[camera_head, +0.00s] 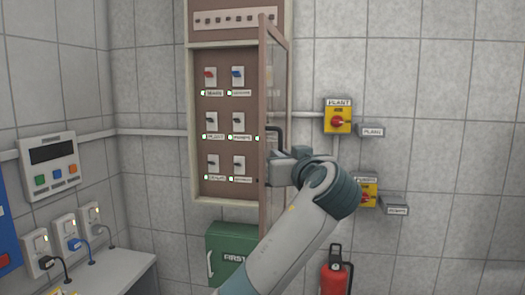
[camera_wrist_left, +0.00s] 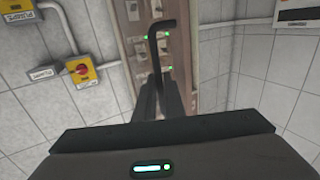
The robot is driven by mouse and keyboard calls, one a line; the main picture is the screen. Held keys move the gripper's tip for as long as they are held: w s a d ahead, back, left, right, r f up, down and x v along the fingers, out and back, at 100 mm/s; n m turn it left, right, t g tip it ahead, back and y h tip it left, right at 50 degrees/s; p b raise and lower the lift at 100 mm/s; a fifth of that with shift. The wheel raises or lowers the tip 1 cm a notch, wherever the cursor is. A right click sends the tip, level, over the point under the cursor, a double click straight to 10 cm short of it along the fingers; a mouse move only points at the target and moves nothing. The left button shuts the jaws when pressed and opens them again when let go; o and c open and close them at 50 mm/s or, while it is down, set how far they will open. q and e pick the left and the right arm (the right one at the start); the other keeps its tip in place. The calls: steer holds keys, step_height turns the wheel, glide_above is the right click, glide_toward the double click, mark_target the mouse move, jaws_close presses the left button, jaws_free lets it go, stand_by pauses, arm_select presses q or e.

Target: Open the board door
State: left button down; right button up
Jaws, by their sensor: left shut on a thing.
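The board (camera_head: 218,122) is a brown wall cabinet with rows of small switches, labels and green lights. Its door (camera_head: 263,70), brown-framed with a clear pane, stands swung outward on the board's right side, seen nearly edge-on. The dark handle (camera_head: 277,130) is on the door. My left gripper (camera_head: 272,168) is at the door, below the handle's upper bend. In the left wrist view the gripper fingers (camera_wrist_left: 158,98) are closed on the lower part of the handle (camera_wrist_left: 162,24), whose bent top sticks out beyond them. My right gripper is not in view.
Yellow switch boxes with red knobs, one (camera_head: 338,117) upper and one (camera_head: 368,194) lower, are on the wall to the right. A green first-aid box (camera_head: 230,250) is below the board. A red extinguisher (camera_head: 335,275) stands lower right. A counter (camera_head: 125,272) is at left.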

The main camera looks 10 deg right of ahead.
arm_select(q)
steer(key=d+y+p, duration=0.1)
steer(key=p, duration=0.1)
steer(key=d+n+y+p, duration=0.1)
steer(key=d+p, duration=0.2)
steer(key=p, duration=0.1)
steer(key=shift+s+d+f+n+g+y, duration=0.15)
steer(key=shift+s+d+n+g+y, duration=0.15)
steer(key=shift+s+d+y, duration=0.1)
steer(key=shift+f, duration=0.1)
steer(key=c, duration=2)
jaws_free()
steer(key=shift+o, duration=0.8)
steer(key=shift+w+d+f, duration=0.1)
steer(key=shift+w, duration=0.2)
steer(key=b+v, duration=0.2)
steer(key=v, duration=0.5)
steer(key=shift+s, duration=0.3)
